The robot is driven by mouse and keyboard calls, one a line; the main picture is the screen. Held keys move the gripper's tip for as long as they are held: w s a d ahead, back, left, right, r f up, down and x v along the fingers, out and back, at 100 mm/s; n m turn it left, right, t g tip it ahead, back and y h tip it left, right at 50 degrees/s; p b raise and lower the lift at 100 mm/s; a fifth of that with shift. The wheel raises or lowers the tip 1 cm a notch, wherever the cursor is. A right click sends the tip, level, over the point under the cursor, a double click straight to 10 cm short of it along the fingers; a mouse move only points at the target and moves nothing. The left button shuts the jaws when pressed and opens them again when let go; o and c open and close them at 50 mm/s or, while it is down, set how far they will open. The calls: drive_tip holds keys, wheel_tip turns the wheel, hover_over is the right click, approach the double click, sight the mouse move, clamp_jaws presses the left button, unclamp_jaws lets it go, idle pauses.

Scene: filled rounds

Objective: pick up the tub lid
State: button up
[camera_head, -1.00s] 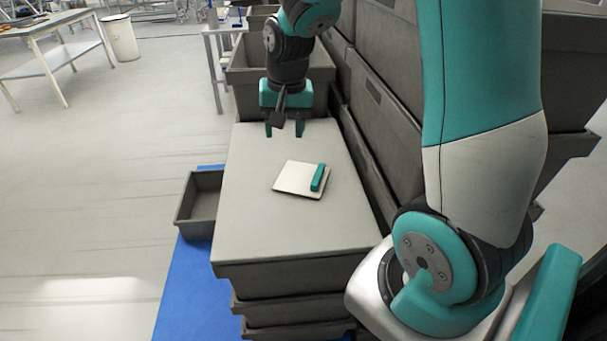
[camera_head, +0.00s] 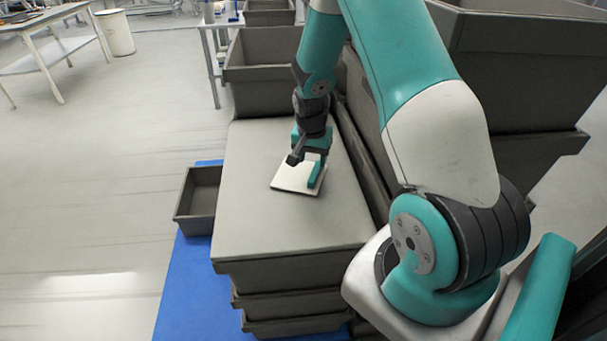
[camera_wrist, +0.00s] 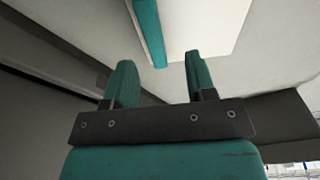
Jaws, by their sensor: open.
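The tub lid (camera_head: 287,182) is a flat white square plate with a raised teal bar handle (camera_head: 316,178). It lies on the grey top of a stack of tubs. My gripper (camera_head: 310,163) is over the lid's far right part, close to the handle, and hides some of the lid. In the wrist view, my gripper (camera_wrist: 160,72) is open and empty. The teal handle (camera_wrist: 149,35) lies ahead of the fingertips, in line with the gap between them, and the white lid (camera_wrist: 205,25) extends to its right. I cannot tell whether the fingers touch the lid.
The grey stack top (camera_head: 255,215) is bare around the lid. More grey tubs (camera_head: 265,85) stand behind it and along its right side. A small open grey bin (camera_head: 197,205) sits at the left on a blue mat (camera_head: 185,290).

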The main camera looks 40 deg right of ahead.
sight(315, 172)
drive_tip(key=f, duration=0.1)
drive_tip(key=f+p, duration=0.1)
drive_tip(key=f, duration=0.2)
drive_tip(key=shift+s+d+f, duration=0.1)
drive_tip(key=shift+s+d, duration=0.15)
drive_tip(key=shift+d, duration=0.15)
drive_tip(key=shift+f, duration=0.5)
drive_tip(key=shift+f, duration=0.1)
clamp_jaws()
